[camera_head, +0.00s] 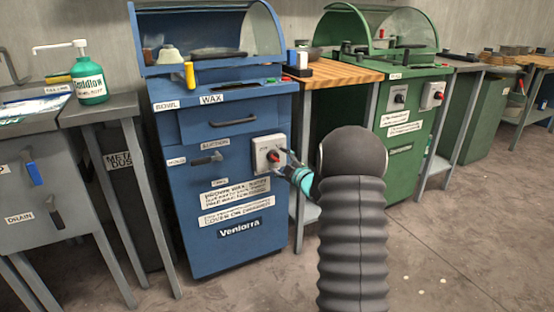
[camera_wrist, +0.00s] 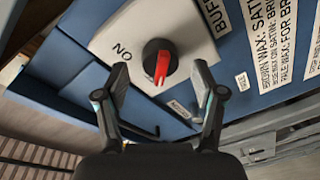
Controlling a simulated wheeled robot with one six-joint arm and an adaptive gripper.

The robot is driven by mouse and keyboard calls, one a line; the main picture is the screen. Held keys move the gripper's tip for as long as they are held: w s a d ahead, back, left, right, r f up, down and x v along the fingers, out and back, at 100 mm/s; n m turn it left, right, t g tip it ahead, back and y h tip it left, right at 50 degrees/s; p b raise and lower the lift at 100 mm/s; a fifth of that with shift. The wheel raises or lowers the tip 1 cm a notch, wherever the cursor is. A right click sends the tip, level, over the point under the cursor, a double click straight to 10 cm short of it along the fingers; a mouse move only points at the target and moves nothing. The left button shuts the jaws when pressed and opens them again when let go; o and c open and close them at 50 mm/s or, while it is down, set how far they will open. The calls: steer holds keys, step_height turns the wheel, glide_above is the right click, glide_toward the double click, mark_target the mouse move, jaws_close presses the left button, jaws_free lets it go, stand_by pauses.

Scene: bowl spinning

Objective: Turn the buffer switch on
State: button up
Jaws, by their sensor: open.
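The buffer switch is a black round knob with a red pointer (camera_wrist: 160,62) on a pale plate (camera_wrist: 195,40). In the head view, the switch plate (camera_head: 261,146) sits on the right of the blue cabinet's front (camera_head: 215,170). The wrist view shows an "ON" label left of the knob; the red pointer points down in that picture, not at the label. My gripper (camera_head: 289,168) is at the switch, partly covering it in the head view. In the wrist view my gripper (camera_wrist: 160,79) is open, one finger on each side of the knob, with gaps visible.
A green cabinet (camera_head: 415,125) with its own switches stands to the right, past a wooden-topped table (camera_head: 335,72). A grey bench (camera_head: 100,108) with a green pump bottle (camera_head: 90,82) is at left. Another lever (camera_head: 207,159) is on the blue front. The floor at right is clear.

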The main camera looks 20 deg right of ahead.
steer(key=shift+w+a, duration=0.15)
steer(key=shift+w, duration=0.75)
steer(key=c, duration=1.1)
steer(key=shift+c, duration=0.2)
